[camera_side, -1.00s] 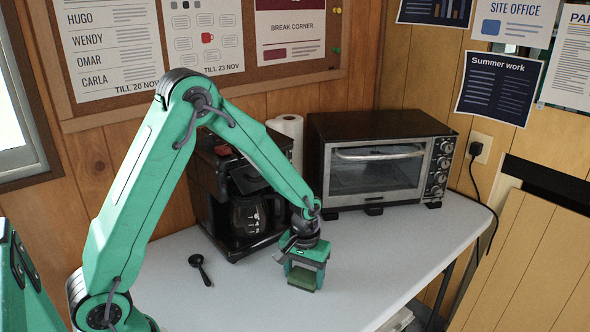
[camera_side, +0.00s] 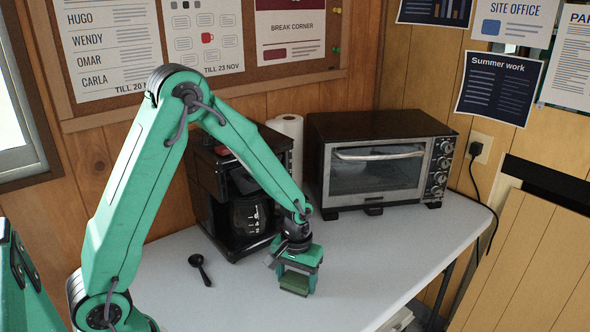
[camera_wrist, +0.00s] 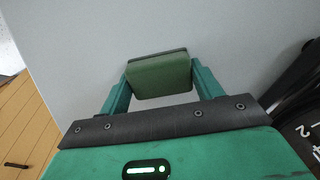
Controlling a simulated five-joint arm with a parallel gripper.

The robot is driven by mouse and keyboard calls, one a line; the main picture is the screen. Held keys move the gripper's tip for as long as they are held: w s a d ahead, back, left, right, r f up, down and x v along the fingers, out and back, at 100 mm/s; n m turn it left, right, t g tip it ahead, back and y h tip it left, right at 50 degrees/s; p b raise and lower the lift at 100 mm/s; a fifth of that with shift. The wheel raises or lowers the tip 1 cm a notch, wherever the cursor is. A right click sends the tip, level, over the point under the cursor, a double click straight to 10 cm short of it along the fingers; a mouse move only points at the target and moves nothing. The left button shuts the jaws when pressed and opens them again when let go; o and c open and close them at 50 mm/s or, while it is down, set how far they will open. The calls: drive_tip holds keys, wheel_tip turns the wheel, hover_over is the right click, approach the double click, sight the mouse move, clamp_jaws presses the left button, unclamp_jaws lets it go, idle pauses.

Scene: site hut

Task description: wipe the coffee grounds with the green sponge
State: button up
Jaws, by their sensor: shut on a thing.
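My gripper (camera_side: 295,281) is low over the white table, in front of the coffee maker. It is shut on the green sponge (camera_side: 294,283), whose lower part shows beneath the jaws. In the wrist view the sponge (camera_wrist: 161,77) sits between the two teal fingers, with a darker layer along its far edge. I cannot tell whether the sponge touches the tabletop. No coffee grounds show in either view; the sponge and gripper hide the patch of table under them.
The coffee maker (camera_side: 232,190) with its glass jug stands behind my gripper. A black scoop (camera_side: 200,269) lies to the left. A toaster oven (camera_side: 380,160) and a paper roll (camera_side: 288,130) stand at the back. The table (camera_side: 400,250) is clear to the right, up to its edge.

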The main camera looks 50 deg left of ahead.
sight(275, 300)
drive_tip(key=shift+s, duration=3.15)
wheel_tip(275, 300, up, 8)
drive_tip(key=shift+d+r, duration=0.1)
